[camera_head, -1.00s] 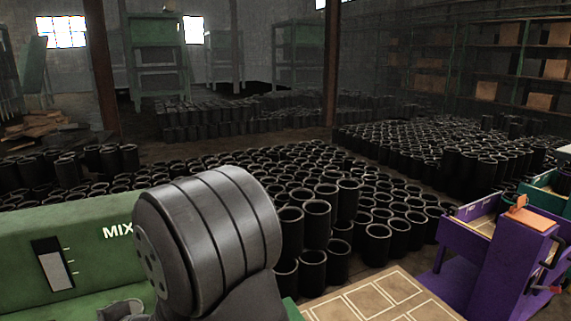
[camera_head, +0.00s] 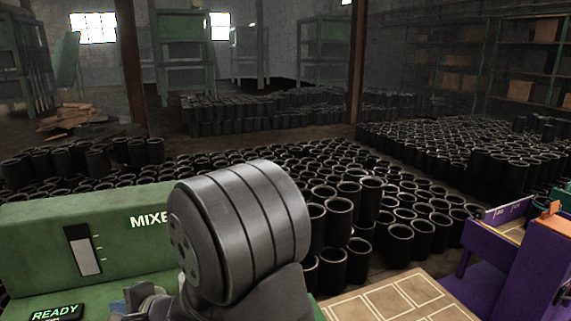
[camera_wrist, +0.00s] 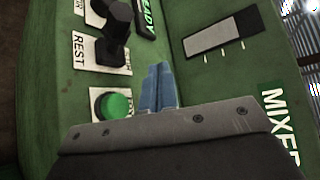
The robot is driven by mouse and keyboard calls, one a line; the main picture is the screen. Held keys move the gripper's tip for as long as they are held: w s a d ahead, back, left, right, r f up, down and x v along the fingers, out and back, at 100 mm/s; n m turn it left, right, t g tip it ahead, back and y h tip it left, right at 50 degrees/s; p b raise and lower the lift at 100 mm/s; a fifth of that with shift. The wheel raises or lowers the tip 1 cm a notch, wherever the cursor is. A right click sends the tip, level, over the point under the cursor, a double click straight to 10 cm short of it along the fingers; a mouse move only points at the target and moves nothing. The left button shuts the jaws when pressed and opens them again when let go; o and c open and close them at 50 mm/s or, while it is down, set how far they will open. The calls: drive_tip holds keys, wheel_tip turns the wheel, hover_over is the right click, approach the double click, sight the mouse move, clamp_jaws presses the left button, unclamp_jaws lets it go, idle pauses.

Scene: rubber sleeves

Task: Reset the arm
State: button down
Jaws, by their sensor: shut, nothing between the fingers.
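My gripper (camera_wrist: 157,88) is shut and empty in the wrist view, its blue-grey fingers together. It is over the green mixer panel (camera_wrist: 215,95), just right of a round green button (camera_wrist: 112,104). I cannot tell whether the fingertips touch the panel. A black lever (camera_wrist: 115,30) with a "REST" label stands above the button in that view. In the head view, a dark arm joint of mine (camera_head: 240,230) covers part of the mixer (camera_head: 40,235). Only a small part of my gripper shows at the lower left there.
The mixer has a "READY" display (camera_head: 55,312) and a level gauge (camera_head: 85,250). Many black rubber sleeves (camera_head: 400,240) stand on the floor behind. A tan gridded board (camera_head: 385,300) is at the front, with a purple machine (camera_head: 500,255) at the right.

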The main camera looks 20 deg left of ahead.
drive_tip(key=w+v, duration=0.1)
drive_tip(key=v, duration=0.4)
drive_tip(key=s+a+r+n+g+h, duration=0.6)
drive_tip(key=s+a+r+n+g, duration=0.15)
drive_tip(key=s+a+n, duration=0.3)
drive_tip(key=w+a+r+t+h, duration=0.4)
drive_tip(key=w+a+r+t, duration=0.1)
drive_tip(key=t, duration=0.3)
drive_tip(key=shift+a+r+n, duration=0.45)
drive_tip(key=shift+a+r, duration=0.05)
drive_tip(key=shift+r, duration=0.15)
idle(0.5)
